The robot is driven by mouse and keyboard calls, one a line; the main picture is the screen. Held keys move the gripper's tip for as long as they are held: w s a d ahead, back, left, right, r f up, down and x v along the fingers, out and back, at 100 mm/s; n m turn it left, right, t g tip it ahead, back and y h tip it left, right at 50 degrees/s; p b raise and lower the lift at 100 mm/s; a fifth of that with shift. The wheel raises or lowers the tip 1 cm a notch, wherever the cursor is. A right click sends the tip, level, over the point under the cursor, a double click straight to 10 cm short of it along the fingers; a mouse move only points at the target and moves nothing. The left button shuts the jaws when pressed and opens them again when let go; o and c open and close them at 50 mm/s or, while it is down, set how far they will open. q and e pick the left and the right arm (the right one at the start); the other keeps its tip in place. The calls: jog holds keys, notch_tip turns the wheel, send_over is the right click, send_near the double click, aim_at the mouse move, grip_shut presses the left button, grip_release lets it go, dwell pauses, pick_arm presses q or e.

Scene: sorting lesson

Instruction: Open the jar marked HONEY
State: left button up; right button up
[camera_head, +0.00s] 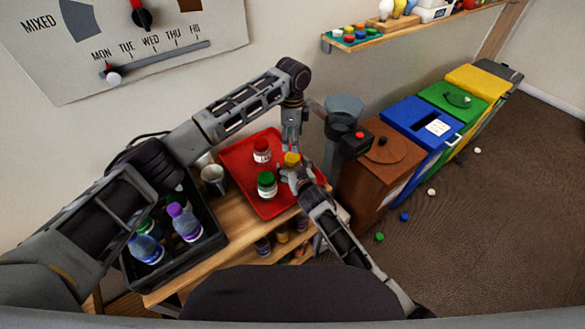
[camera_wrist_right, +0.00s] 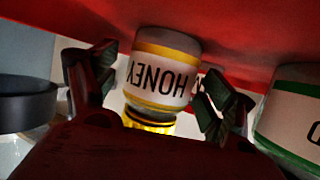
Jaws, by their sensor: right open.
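The HONEY jar (camera_head: 292,159), with a yellow lid, stands on the red tray (camera_head: 240,158). In the right wrist view the picture is upside down; the HONEY label (camera_wrist_right: 160,75) faces the camera and the yellow lid (camera_wrist_right: 148,122) is on the jar. My right gripper (camera_head: 291,171) is open at the jar, and its fingers (camera_wrist_right: 155,95) show on both sides of it. My left gripper (camera_head: 291,143) points down just behind the jar in the head view. Its fingers are too small to tell open from shut.
A red-lidded jar (camera_head: 262,150) and a green-lidded jar (camera_head: 267,184) stand on the tray left of the honey. A mug (camera_head: 214,179) and a black crate (camera_head: 212,240) of bottles are further left. A grey funnel-topped device (camera_head: 343,110) and the brown bin (camera_head: 378,165) stand to the right.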

jog(key=shift+w, duration=0.15)
jog(key=c, duration=1.4)
pick_arm(q)
jog(key=shift+c, duration=1)
pick_arm(e)
grip_shut()
pick_arm(q)
jog(key=shift+m, duration=0.4)
